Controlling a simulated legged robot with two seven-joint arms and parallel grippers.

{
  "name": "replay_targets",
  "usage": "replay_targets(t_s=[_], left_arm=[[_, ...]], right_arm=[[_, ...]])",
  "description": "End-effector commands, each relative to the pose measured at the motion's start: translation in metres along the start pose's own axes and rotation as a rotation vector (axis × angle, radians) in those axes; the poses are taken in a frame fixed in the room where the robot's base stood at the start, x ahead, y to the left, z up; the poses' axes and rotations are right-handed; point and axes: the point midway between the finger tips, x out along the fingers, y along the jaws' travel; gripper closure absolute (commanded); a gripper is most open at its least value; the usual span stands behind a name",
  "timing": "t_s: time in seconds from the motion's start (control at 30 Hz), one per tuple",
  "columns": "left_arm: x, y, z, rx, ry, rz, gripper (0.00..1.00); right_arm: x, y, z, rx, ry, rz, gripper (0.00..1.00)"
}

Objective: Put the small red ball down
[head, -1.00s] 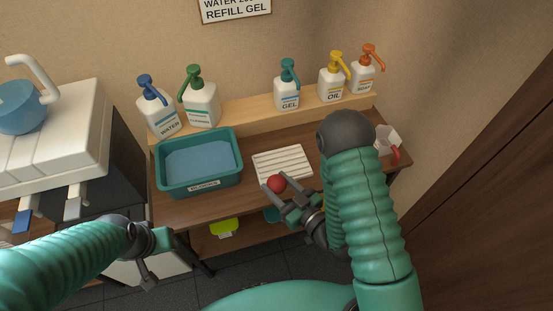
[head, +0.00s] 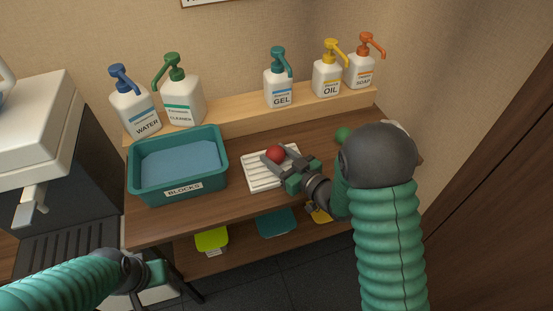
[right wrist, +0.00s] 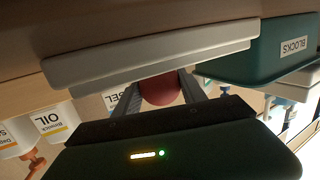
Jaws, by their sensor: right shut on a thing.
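The small red ball (head: 275,155) is between the fingers of my right gripper (head: 280,157), which is shut on it. It is over the white ribbed rack (head: 262,180) on the wooden table. In the right wrist view the ball (right wrist: 160,88) shows between the two fingers, close against the edge of the rack (right wrist: 150,55); I cannot tell whether it touches. My left gripper (head: 150,276) is low at the left, in front of the table and away from the ball. Whether its fingers are open is unclear.
A teal bin labelled BLOCKS (head: 180,188) stands left of the rack. Several pump bottles, such as GEL (head: 280,90), line the raised back shelf. Coloured items, one yellow-green (head: 211,238), sit on the lower shelf.

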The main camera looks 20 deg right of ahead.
Motion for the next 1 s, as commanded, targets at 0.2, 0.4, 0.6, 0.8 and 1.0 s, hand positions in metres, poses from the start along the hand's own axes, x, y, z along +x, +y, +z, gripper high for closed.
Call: replay_targets(t_s=[0.2,0.4,0.6,0.8,1.0], left_arm=[[0.0,0.0,0.0,-0.001,0.0,0.0,0.64],[0.0,0.0,0.0,-0.001,0.0,0.0,0.64],[0.0,0.0,0.0,0.0,0.0,0.0,0.64],[-0.004,0.0,-0.001,0.0,0.0,0.0,0.64],[-0.01,0.0,-0.003,-0.001,0.0,0.0,0.64]], right_arm=[[0.0,-0.001,0.002,0.0,-0.001,-0.002,0.48],[0.0,-0.001,0.002,0.0,0.0,-0.001,0.3],[0.0,0.0,0.001,0.0,0.001,0.0,0.3],[-0.021,0.001,0.0,0.002,0.0,0.003,0.3],[-0.077,0.001,-0.001,0.004,-0.001,0.006,0.3]])
